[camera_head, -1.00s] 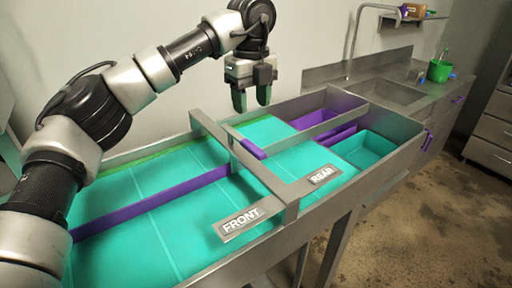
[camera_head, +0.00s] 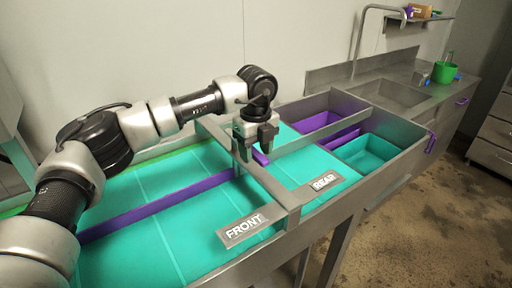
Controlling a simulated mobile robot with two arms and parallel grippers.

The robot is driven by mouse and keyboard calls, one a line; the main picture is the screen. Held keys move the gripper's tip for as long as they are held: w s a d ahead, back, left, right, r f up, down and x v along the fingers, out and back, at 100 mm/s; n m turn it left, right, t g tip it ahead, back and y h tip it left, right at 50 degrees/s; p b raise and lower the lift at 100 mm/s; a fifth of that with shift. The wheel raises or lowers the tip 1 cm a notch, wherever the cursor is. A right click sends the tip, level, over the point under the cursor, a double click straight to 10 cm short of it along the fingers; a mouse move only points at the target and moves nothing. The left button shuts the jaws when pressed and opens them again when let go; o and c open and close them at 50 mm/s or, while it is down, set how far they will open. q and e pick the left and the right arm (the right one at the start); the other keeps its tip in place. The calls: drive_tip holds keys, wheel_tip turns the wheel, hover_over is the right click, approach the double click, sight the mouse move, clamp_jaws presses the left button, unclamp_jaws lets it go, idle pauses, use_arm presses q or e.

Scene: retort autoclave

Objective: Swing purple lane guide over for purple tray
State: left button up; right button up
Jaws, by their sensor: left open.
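A long purple strip (camera_head: 160,205), which looks like the lane guide, runs along the teal bed from the lower left to the grey cross frame. A short purple piece (camera_head: 260,158) sits at that frame, right under my left gripper. My left gripper (camera_head: 256,152) is open and points down, its fingers around or just above the short piece; I cannot tell if they touch it. The purple tray (camera_head: 318,122) lies at the far end of the trough, beside a teal tray (camera_head: 370,152). My right gripper is not in view.
Grey plates marked FRONT (camera_head: 243,229) and REAR (camera_head: 325,182) sit by the near wall. The grey cross frame (camera_head: 283,203) spans the trough. A sink (camera_head: 400,93) and green cup (camera_head: 444,72) stand on the back counter.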

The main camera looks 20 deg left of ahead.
use_arm(q)
clamp_jaws()
drive_tip(key=shift+w, duration=0.1)
drive_tip(key=shift+w+d+r+n+b, duration=0.1)
drive_tip(key=shift+w+d+n+b, duration=0.25)
drive_tip(key=shift+w+n, duration=0.6)
drive_tip(key=shift+w+d+f+n+b, duration=0.1)
drive_tip(key=shift+w+d+n+b, duration=0.25)
drive_tip(key=shift+w+n, duration=0.55)
drive_tip(key=shift+w+d+r+n+b, duration=0.1)
drive_tip(key=shift+w+d+n+b, duration=0.2)
drive_tip(key=shift+w+n, duration=0.6)
drive_tip(key=shift+s+n, duration=0.2)
drive_tip(key=shift+n, duration=0.05)
drive_tip(key=shift+c, duration=1.8)
unclamp_jaws()
drive_tip(key=o, duration=0.4)
drive_tip(key=shift+d, duration=0.1)
drive_tip(key=shift+c, duration=0.2)
